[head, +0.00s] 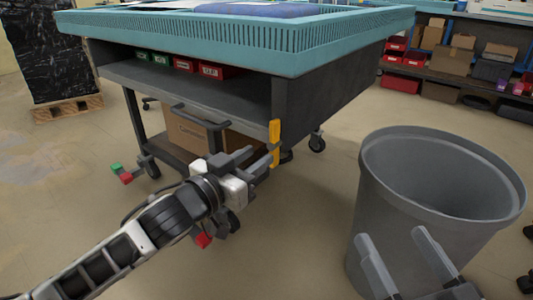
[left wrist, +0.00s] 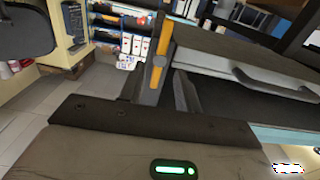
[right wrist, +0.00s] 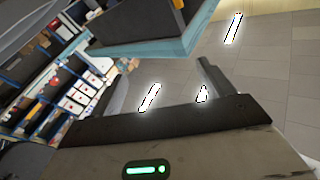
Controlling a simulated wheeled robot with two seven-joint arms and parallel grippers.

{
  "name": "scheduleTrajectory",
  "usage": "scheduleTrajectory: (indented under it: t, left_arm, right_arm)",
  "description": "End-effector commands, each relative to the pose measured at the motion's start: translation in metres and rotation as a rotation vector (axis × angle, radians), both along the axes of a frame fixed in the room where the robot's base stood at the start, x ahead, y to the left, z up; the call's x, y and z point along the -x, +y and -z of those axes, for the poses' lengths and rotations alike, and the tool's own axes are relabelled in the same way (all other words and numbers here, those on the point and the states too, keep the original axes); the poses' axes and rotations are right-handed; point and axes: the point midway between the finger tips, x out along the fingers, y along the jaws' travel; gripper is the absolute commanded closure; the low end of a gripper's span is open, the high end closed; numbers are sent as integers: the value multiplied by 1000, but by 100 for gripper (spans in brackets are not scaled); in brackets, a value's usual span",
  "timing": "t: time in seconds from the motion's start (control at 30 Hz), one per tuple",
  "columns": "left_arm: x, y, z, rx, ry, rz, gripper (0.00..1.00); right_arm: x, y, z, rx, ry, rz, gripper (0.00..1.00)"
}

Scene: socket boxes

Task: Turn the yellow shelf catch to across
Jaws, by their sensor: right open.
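The yellow shelf catch (head: 275,131) is a slim bar at the near right corner of the workbench (head: 205,92). It stands upright in the head view, with grey at its middle. In the left wrist view the catch (left wrist: 161,48) rises beyond the fingers, nearer the left one. My left gripper (head: 262,157) is open, its fingertips close to the catch's lower half. I cannot tell if they touch it. My right gripper (head: 393,238) is open and empty, in front of the grey bin.
The big grey bin (head: 415,205) stands on the floor at right. The bench's lower shelf holds a cardboard box (head: 187,133), and small red and green boxes (head: 208,71) sit under its top. A shelf rack with boxes (head: 450,62) is at the back right. Floor between bench and bin is clear.

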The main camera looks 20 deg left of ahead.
Motion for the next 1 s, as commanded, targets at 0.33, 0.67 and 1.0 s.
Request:
scheduleTrajectory:
  t: [0.33,0.67,1.0]
  left_arm:
    - [-39,-14,1,1,0,0,66]
    - [-42,-15,0,1,1,0,66]
    - [-41,-15,0,-1,1,1,100]
  right_arm:
    - [-3,-2,-18,41,-168,19,19]
    - [-2,-2,-21,45,-184,22,19]
    - [-2,-2,-21,44,-183,20,19]
